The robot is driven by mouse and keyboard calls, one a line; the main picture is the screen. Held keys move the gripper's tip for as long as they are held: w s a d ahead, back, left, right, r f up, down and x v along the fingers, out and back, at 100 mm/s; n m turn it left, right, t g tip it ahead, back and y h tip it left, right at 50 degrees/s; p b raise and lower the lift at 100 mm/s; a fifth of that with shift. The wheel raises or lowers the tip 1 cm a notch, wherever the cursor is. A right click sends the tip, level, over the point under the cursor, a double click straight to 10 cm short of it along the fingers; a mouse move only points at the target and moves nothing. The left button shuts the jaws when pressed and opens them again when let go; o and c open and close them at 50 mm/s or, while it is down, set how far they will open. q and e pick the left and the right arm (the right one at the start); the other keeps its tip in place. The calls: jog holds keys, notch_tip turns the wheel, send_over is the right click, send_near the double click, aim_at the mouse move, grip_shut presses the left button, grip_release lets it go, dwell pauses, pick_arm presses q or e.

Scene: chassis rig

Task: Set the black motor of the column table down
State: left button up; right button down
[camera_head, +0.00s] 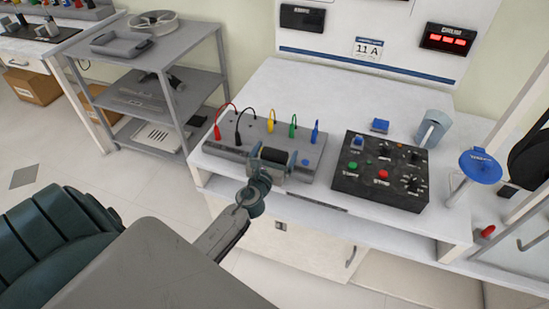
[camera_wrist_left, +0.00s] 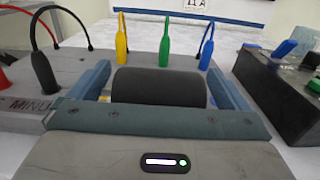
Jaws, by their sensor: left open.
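The black motor (camera_head: 274,155) is a short dark cylinder lying at the front of the grey plug unit on the white table (camera_head: 300,95). It also shows in the left wrist view (camera_wrist_left: 160,86), lying crosswise between two blue-grey fingers. My left gripper (camera_head: 280,160) is open, with one finger at each end of the motor. A narrow gap shows beside the motor at the finger sides. The motor's underside is hidden, so I cannot tell what bears it. My right gripper is out of view.
The grey unit (camera_head: 222,145) carries red, black, yellow, green and blue plugs. A black control box (camera_head: 380,170) stands to its right. The table's back middle is clear.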

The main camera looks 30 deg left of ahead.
pick_arm(q)
jog(key=shift+w+a, duration=0.2)
jog(key=shift+w, duration=0.45)
jog(key=shift+s, duration=0.1)
jog(key=shift+c, duration=1.3)
jog(key=c, duration=1.3)
jog(key=shift+r, duration=0.15)
jog(key=shift+r+p, duration=0.55)
notch_tip(320, 180, up, 2)
jog(key=shift+r+p, duration=0.1)
jog(key=shift+p, duration=0.55)
jog(key=shift+s+d, duration=0.2)
jog(key=shift+s, duration=0.05)
jog(key=s+d, duration=0.2)
jog(key=s, duration=0.2)
jog(key=s+d+r+b, duration=0.1)
jog(key=s+d, duration=0.2)
jog(key=s, duration=0.1)
jog(key=s+d, duration=0.3)
jog(key=s, duration=0.2)
jog(key=shift+r, duration=0.25)
